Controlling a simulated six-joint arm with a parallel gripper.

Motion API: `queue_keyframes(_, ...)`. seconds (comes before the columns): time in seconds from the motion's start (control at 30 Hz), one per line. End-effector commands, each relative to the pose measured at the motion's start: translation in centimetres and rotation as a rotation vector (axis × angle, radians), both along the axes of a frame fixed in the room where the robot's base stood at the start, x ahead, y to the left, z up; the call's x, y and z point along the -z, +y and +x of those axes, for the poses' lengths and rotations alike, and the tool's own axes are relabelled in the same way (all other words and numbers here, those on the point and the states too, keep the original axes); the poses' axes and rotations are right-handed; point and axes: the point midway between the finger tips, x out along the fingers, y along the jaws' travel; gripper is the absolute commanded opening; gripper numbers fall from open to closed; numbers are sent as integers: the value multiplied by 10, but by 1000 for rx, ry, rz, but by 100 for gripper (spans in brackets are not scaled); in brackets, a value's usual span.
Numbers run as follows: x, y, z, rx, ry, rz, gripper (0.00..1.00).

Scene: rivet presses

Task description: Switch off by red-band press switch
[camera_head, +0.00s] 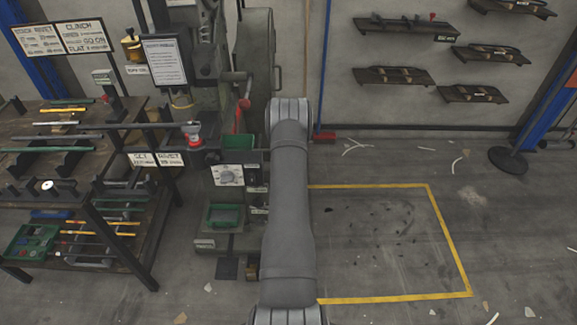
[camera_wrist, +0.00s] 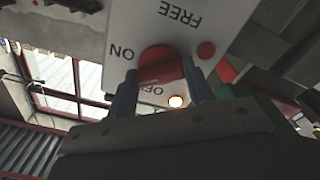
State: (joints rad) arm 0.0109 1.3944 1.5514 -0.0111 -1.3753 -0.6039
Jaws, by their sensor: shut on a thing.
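In the wrist view a pale switch plate (camera_wrist: 184,22) appears upside down, with the words FREE, ON and OFF around a red knob (camera_wrist: 160,62). My gripper (camera_wrist: 162,85) has one finger on each side of the knob and is shut on it. The OFF label is partly covered by the knob and fingers. A small lamp (camera_wrist: 176,101) glows near OFF, and a red dot (camera_wrist: 206,50) marks the plate. In the head view my arm hides the gripper. No red band can be made out for certain on the gripped press.
In the head view a grey press (camera_head: 256,70) with a red-knobbed lever (camera_head: 243,115) stands behind my arm. A pale panel (camera_head: 227,175) and a green tray (camera_head: 224,216) are left of it. A loaded rack (camera_head: 75,190) stands left. The yellow-outlined floor (camera_head: 385,240) is mostly clear.

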Motion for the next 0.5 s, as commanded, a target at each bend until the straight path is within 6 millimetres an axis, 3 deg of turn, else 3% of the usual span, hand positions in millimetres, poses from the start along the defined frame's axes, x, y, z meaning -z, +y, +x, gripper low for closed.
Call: queue_keyframes(0.5, 0, 0, 0, 1, 1, -491, 24)
